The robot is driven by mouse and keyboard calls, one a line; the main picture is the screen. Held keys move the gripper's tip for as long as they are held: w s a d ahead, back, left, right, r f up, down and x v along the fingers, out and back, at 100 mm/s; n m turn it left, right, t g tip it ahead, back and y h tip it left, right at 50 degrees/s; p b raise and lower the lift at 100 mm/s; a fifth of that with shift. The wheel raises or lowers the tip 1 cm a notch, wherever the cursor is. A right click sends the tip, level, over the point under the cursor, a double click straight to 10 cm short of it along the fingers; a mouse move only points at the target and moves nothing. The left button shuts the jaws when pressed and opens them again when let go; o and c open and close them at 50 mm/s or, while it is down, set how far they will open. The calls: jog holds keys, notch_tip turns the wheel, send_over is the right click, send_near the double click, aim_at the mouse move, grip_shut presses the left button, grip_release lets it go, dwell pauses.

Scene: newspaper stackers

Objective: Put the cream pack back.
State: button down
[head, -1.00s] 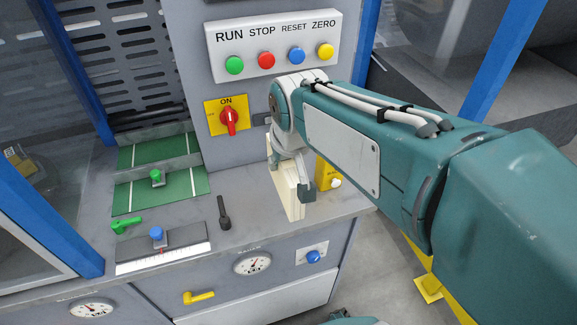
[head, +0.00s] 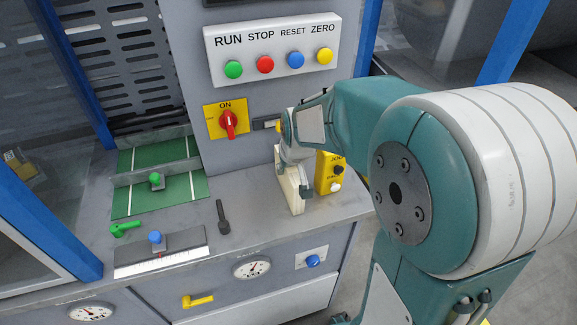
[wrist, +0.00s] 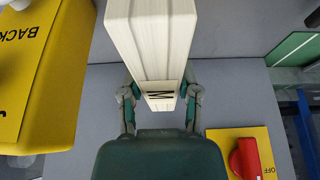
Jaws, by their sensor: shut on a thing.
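The cream pack (head: 288,190) stands upright at the right part of the grey bench top in the head view. In the wrist view the cream pack (wrist: 150,40) runs up from between the fingers, with a dark letter on its near end. My gripper (wrist: 160,97) has a finger on each side of it and is shut on it. In the head view my gripper (head: 303,185) is partly hidden by my arm. I cannot tell whether the pack's lower edge touches the bench.
A yellow jog box (head: 329,172) stands close to the pack's right; it also shows in the wrist view (wrist: 40,70). A red switch (head: 228,124) and button panel (head: 272,45) are on the wall. A black lever (head: 222,217) and green plates (head: 160,192) lie left.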

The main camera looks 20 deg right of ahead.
jog(key=shift+d, duration=0.1)
jog(key=shift+c, duration=1.6)
grip_release()
jog(key=shift+a+f, duration=0.1)
jog(key=shift+a, duration=0.1)
